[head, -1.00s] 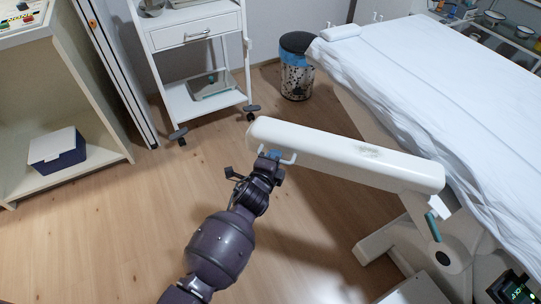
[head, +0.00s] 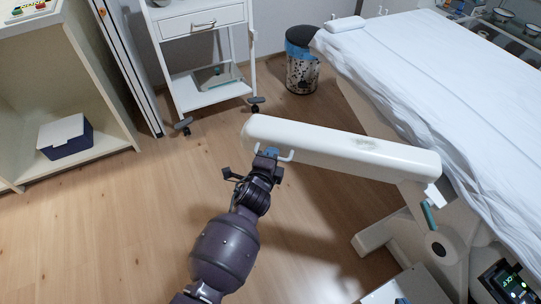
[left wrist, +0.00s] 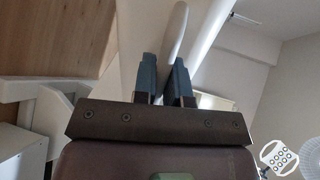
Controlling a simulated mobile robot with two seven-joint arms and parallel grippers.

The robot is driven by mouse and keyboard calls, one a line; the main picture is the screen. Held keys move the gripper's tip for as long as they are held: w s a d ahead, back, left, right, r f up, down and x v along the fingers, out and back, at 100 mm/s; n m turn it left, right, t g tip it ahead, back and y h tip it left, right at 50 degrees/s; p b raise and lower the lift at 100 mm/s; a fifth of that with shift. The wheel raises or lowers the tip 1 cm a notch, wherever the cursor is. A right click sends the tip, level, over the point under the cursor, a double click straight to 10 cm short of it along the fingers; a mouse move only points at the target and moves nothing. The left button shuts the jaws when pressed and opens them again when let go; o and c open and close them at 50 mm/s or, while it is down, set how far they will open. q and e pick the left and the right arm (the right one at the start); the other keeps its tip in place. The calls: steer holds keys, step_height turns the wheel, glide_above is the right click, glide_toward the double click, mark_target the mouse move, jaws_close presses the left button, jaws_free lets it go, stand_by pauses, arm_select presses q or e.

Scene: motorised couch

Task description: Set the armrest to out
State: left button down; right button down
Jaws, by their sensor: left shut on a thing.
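The armrest (head: 340,149) is a long white padded bar beside the couch (head: 430,85). In the head view it stands out at an angle from the couch's near side, its free end to the left. A white handle (head: 287,157) is fixed under its near edge close to that free end. My left gripper (head: 268,154) is shut on this handle. In the left wrist view the two blue fingertips (left wrist: 163,75) sit on both sides of the white handle bar, with the armrest's underside above. My right gripper is not in view.
A white trolley (head: 208,87) stands behind, and a patterned bin (head: 301,72) is at the couch's head end. An open shelf with a blue box (head: 66,137) is at left. The wooden floor (head: 130,225) between is clear.

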arm_select(q)
steer(key=shift+f, duration=0.1)
steer(key=c, duration=1.2)
jaws_free()
steer(key=p+v, duration=0.2)
steer(key=v, duration=0.9)
steer(key=shift+p, duration=0.4)
